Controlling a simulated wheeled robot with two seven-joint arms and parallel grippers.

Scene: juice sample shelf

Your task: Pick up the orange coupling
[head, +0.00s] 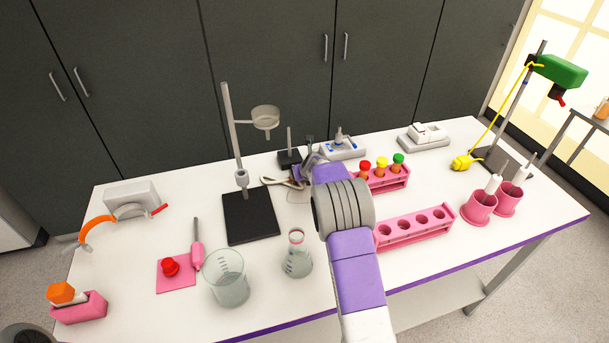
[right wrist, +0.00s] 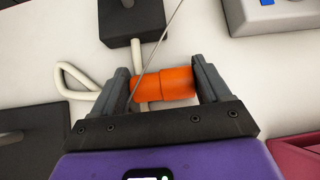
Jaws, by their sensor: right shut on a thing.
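The orange coupling (right wrist: 164,84) lies sideways between the two fingers of my right gripper (right wrist: 163,85) in the right wrist view. The gripper is shut on it, one finger at each end. In the head view my right arm reaches over the middle of the table, and its gripper (head: 303,170) is small and mostly hidden behind the wrist. The coupling cannot be made out there. My left gripper is not in view.
A white cable (right wrist: 72,80) and a black block (right wrist: 131,20) are close by the fingers. In the head view a stand with a black base (head: 250,222) is left of my arm, a flask (head: 297,262) in front, and pink tube racks (head: 414,236) to the right.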

